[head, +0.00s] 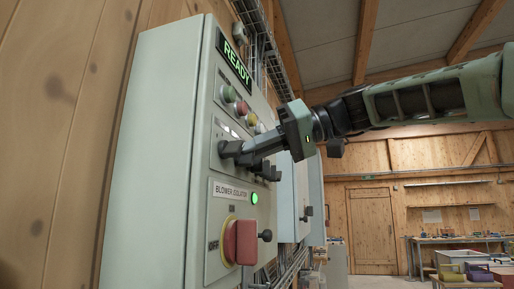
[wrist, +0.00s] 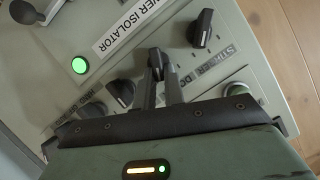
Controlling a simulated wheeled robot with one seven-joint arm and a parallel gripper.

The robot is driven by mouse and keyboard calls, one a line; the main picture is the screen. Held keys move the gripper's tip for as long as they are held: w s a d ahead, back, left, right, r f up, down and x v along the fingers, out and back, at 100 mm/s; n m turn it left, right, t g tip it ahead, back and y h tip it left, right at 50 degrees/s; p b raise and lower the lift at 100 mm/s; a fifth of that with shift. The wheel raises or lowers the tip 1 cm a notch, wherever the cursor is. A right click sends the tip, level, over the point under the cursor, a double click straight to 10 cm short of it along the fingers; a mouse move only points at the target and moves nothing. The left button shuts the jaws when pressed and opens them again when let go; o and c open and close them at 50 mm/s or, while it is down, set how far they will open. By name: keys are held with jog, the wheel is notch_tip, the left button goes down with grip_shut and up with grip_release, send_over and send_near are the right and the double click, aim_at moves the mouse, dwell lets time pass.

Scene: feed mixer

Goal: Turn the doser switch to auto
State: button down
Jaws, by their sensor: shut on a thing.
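The grey-green control panel (head: 150,130) stands at the left in the head view and bears several black rotary switches. My gripper (head: 246,153) reaches it from the right, with its fingertips at the switch row. In the wrist view my gripper (wrist: 162,84) is shut on a black switch knob (wrist: 155,58). A partly covered label starting "DO" (wrist: 183,79) lies close by the fingers. The fingers hide part of this knob and its markings, so I cannot tell which position it points to.
Other black knobs (wrist: 203,28) sit close around my fingers. The red blower isolator handle (head: 240,242) juts out below the switches, with a lit green lamp (head: 254,198). A READY display (head: 234,60) and coloured buttons (head: 229,93) are above. The room to the right is open.

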jog(key=shift+w+d+f+m+g+y+b, duration=0.15)
jog(key=shift+m+g+y, duration=0.15)
jog(key=shift+m, duration=0.4)
jog(key=shift+w+m+g+y+b, duration=0.2)
jog(key=shift+m+g, duration=0.2)
jog(key=shift+m, duration=0.3)
jog(key=c, duration=1.5)
grip_release()
jog(key=b+v, duration=0.2)
jog(key=v, duration=1.5)
jog(key=shift+d, duration=0.25)
